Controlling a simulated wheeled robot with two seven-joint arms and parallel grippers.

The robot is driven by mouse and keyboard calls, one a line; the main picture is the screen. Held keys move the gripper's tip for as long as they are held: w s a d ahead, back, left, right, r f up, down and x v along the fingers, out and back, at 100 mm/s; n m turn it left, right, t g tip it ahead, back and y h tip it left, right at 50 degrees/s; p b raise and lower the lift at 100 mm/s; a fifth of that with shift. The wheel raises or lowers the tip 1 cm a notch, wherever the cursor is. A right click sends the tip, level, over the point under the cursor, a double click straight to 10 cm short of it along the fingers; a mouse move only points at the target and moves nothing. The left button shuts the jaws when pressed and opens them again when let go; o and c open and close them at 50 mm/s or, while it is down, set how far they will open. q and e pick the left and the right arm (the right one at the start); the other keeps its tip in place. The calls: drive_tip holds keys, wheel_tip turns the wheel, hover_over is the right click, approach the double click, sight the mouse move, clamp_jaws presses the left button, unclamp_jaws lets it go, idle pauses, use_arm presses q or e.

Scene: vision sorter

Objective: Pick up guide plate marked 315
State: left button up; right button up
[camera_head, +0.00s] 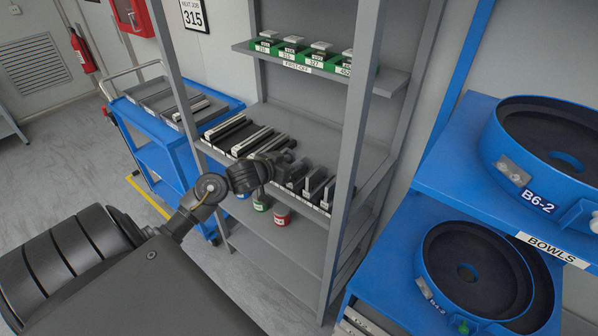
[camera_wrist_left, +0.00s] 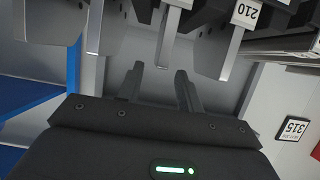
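Several dark guide plates with pale metal edges stand in a row on the middle shelf, one of them here (camera_head: 328,193). In the left wrist view a plate bears the label 210 (camera_wrist_left: 233,48). The plate beside it (camera_wrist_left: 168,40) has a label cut off at the top edge. I cannot read 315 on any guide plate. My left gripper (camera_head: 291,170) is at the row's left end, hiding part of it. In the left wrist view its two fingers (camera_wrist_left: 160,78) are apart, with nothing between them, just short of the plates. My right gripper is not in view.
A job sign (camera_head: 193,16) reads 315. Green bins (camera_head: 297,52) sit on the upper shelf (camera_head: 388,82). Long bars (camera_head: 245,138) lie left of the plates. Grey shelf posts (camera_head: 352,120) flank the shelf. Cans (camera_head: 281,215) stand below. Blue bowls (camera_head: 480,270) are at right.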

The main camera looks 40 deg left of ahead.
sight(299, 160)
use_arm(q)
drive_tip(key=p+x, duration=0.1)
drive_tip(key=x, duration=0.4)
drive_tip(key=shift+w, duration=0.1)
drive_tip(key=shift+c, duration=0.5)
clamp_jaws()
drive_tip(key=shift+r, duration=0.1)
idle(0.6)
